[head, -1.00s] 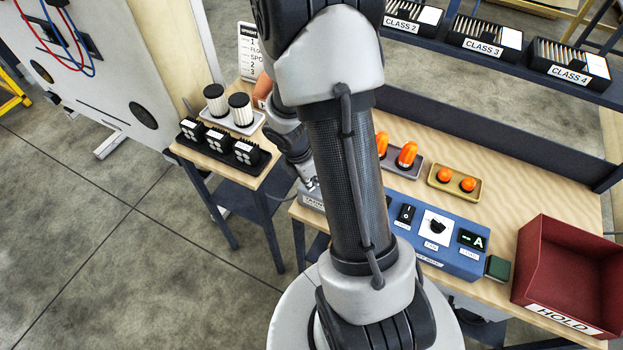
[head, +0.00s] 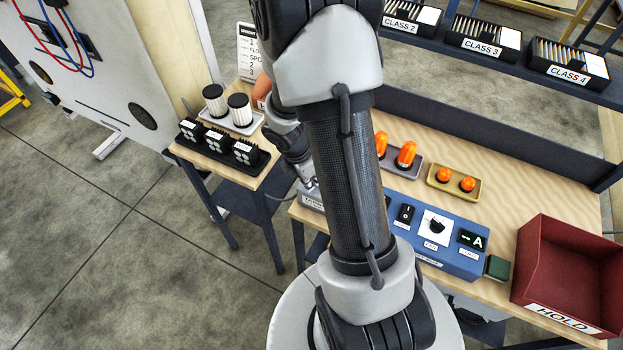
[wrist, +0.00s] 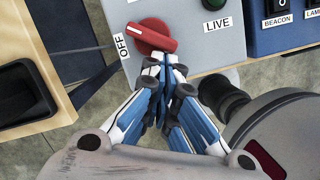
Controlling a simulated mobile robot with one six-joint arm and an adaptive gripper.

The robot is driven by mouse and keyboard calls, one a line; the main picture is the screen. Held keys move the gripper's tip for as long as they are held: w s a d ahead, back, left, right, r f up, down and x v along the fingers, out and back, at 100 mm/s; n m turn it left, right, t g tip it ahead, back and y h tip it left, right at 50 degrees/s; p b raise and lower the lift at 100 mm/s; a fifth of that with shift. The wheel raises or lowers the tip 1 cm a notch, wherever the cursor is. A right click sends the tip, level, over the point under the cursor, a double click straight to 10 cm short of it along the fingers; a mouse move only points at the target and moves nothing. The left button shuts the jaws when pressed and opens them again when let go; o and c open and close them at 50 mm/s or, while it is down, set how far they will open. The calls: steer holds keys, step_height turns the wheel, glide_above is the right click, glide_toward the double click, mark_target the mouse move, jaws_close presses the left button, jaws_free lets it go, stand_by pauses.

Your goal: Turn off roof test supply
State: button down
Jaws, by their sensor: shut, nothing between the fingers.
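In the wrist view a red rotary knob (wrist: 152,36) with a raised bar handle sits on a grey box (wrist: 184,20). The bar runs from upper left to lower right. Its left end is near the OFF label (wrist: 123,46); the LIVE label (wrist: 215,27) is to the right. My gripper (wrist: 165,64) is shut and empty, its tips close beside the right end of the bar. I cannot tell whether they touch it. In the head view the grey box (head: 312,199) shows only in part; my arm hides the knob and the fingertips.
A blue control box (head: 460,260) with a rocker, a dial and a display stands right of the grey box. A red HOLD bin (head: 570,270) is at the far right. Orange lamps stand on a grey tray (head: 418,172) and a yellow tray (head: 440,184) behind.

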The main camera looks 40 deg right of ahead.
steer(key=shift+w+d+r+p, duration=0.1)
steer(key=shift+w+d+p, duration=0.4)
steer(key=shift+w, duration=0.1)
stand_by(0.3)
